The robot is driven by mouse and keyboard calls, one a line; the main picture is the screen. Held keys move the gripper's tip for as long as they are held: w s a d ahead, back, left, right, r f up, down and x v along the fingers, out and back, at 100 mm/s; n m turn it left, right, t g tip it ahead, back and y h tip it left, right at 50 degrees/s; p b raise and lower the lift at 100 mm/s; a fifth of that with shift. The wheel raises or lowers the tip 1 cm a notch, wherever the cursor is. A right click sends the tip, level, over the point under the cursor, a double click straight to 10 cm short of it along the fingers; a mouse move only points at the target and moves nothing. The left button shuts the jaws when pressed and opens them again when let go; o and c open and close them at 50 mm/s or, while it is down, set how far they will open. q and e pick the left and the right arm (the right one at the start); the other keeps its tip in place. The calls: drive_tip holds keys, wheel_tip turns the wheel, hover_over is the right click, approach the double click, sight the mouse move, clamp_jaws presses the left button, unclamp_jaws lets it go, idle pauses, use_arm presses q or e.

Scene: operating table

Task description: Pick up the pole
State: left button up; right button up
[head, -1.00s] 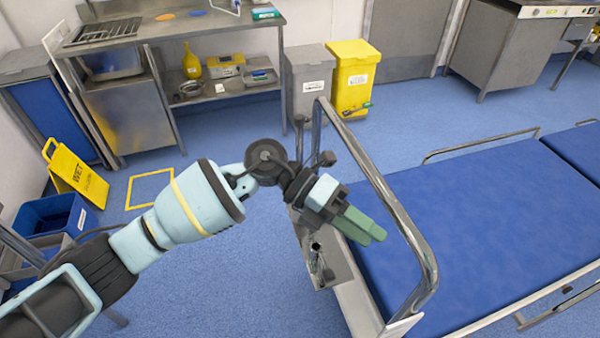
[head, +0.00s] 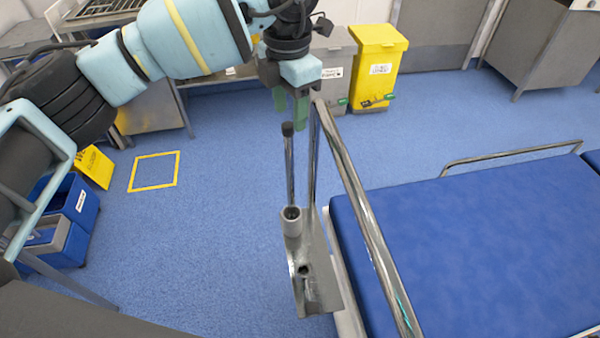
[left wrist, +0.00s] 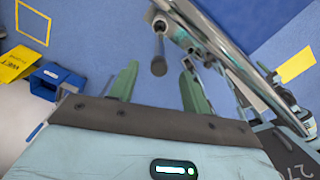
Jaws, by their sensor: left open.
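The pole (head: 290,170) is a thin metal rod with a dark cap on top. The pole's lower end is hidden. My right gripper is not in view.
The bed's metal rail (head: 365,215) rises close to the right of the gripper, beside the blue mattress (head: 470,240). A yellow bin (head: 374,70) stands behind. A yellow wet-floor sign (head: 93,167) and blue boxes (head: 75,215) are at left. The floor between is clear.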

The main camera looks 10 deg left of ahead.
sight(289, 140)
use_arm(q)
drive_tip(key=shift+w+d, duration=0.1)
drive_tip(key=shift+w, duration=0.05)
drive_tip(key=shift+s+f, duration=0.3)
drive_tip(key=shift+f, duration=0.15)
drive_tip(key=shift+w+f, duration=0.15)
drive_tip(key=shift+f, duration=0.75)
drive_tip(key=shift+a+f+p, duration=0.15)
drive_tip(key=shift+f, duration=1.15)
drive_tip(key=shift+a+f+p, duration=0.1)
drive_tip(key=shift+f+p, duration=0.05)
drive_tip(key=shift+f, duration=1.1)
clamp_jaws()
